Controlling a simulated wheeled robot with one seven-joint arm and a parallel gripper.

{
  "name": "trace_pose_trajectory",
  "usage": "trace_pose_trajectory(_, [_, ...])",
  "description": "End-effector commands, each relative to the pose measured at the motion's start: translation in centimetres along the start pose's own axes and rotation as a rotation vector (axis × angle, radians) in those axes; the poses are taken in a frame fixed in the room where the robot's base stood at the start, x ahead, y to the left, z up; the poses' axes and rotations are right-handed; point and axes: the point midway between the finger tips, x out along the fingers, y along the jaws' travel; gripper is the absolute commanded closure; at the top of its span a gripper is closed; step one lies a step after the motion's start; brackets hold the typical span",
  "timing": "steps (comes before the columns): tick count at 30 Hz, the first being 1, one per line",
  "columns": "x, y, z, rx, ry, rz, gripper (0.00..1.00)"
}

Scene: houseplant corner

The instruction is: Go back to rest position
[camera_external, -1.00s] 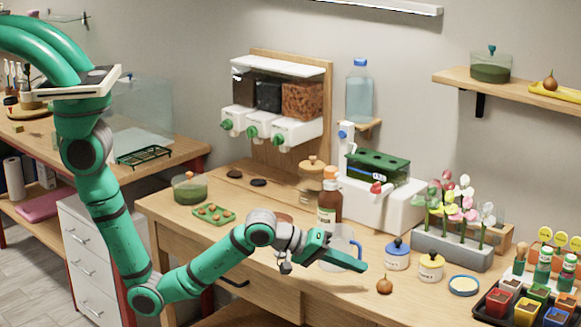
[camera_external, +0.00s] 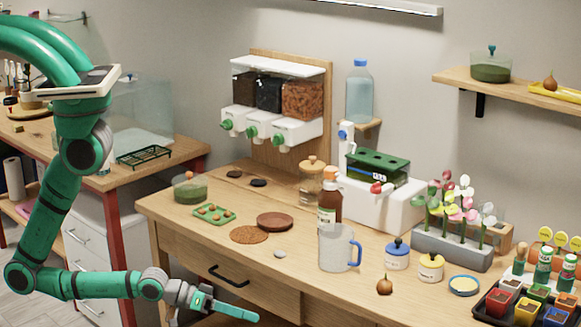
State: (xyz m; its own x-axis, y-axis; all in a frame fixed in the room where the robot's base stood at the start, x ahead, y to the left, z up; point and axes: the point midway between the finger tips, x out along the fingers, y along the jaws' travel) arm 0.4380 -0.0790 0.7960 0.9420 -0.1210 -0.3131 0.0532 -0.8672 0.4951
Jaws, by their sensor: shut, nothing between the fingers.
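My gripper (camera_external: 236,311) is shut and empty. It is low in front of the wooden table (camera_external: 160,212), near the drawer front, with its fingers pointing right. My green arm (camera_external: 40,215) hangs down at the left of the picture and bends at a low elbow. My gripper does not appear to touch anything on the table.
The tabletop holds a glass mug with a blue handle (camera_external: 338,249), a brown bottle (camera_external: 328,208), a brown saucer (camera_external: 275,222), a cork mat (camera_external: 249,235) and a bulb (camera_external: 384,285). A drawer handle (camera_external: 228,276) juts out close to my gripper.

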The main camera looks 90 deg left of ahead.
Motion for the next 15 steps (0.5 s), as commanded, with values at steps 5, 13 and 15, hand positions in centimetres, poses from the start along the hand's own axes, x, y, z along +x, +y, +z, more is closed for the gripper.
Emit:
trace_pose_trajectory(5, [-5.8,-2.1,0.7,0.104,0.026,-0.026,1.00])
trace_pose_trajectory(13, [-14.2,-4.0,-0.1,0.285,0.071,-0.061,1.00])
trace_pose_trajectory(15, [-16.3,-4.2,-0.5,0.336,0.080,-0.070,1.00])
